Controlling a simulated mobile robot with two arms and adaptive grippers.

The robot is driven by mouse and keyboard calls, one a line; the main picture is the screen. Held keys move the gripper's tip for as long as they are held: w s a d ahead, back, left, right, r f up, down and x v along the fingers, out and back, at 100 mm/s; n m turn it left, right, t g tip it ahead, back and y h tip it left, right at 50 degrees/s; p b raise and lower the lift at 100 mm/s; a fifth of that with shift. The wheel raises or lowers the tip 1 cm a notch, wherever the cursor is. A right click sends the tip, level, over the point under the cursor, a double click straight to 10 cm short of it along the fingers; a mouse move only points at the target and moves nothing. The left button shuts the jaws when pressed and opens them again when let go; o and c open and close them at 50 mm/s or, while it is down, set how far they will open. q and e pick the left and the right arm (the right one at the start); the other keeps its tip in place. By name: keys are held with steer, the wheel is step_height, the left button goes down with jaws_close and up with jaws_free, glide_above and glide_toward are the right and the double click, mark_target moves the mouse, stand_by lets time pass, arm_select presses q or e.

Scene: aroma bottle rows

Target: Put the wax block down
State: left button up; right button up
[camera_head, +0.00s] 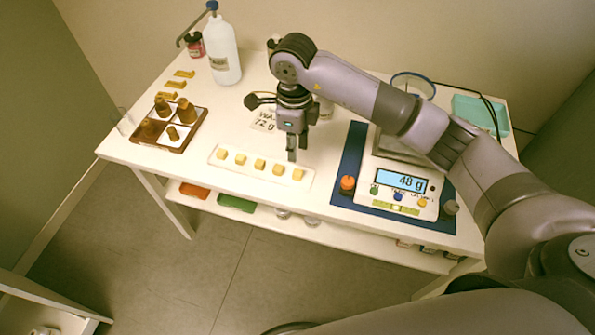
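My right gripper (293,154) points down from the arm that comes in from the right. Its fingertips are just above and behind the right end of a long pale tray (211,161). Several small yellow wax blocks sit in a row on this tray, among them a left one (221,153), a middle one (260,164) and a right one (298,174). The fingers show nearly edge-on, so I cannot tell their gap. I see no block between them. The scale (411,200) on the right reads 48 g; my arm hides part of its pan. My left gripper is out of view.
A card (264,121) reading 72 g lies behind the tray. A brown compartment box (186,139) with amber bottles stands left. A large white bottle (222,52) stands behind. A blue mat (347,163) lies under the scale. The table's front edge is close to the tray.

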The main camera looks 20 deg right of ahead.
glide_above(295, 172)
step_height(295, 172, down, 4)
steer(key=shift+f, duration=0.15)
step_height(295, 172, down, 5)
steer(key=shift+f+p, duration=0.1)
steer(key=shift+p, duration=0.7)
steer(key=c, duration=0.5)
steer(key=shift+o, duration=0.2)
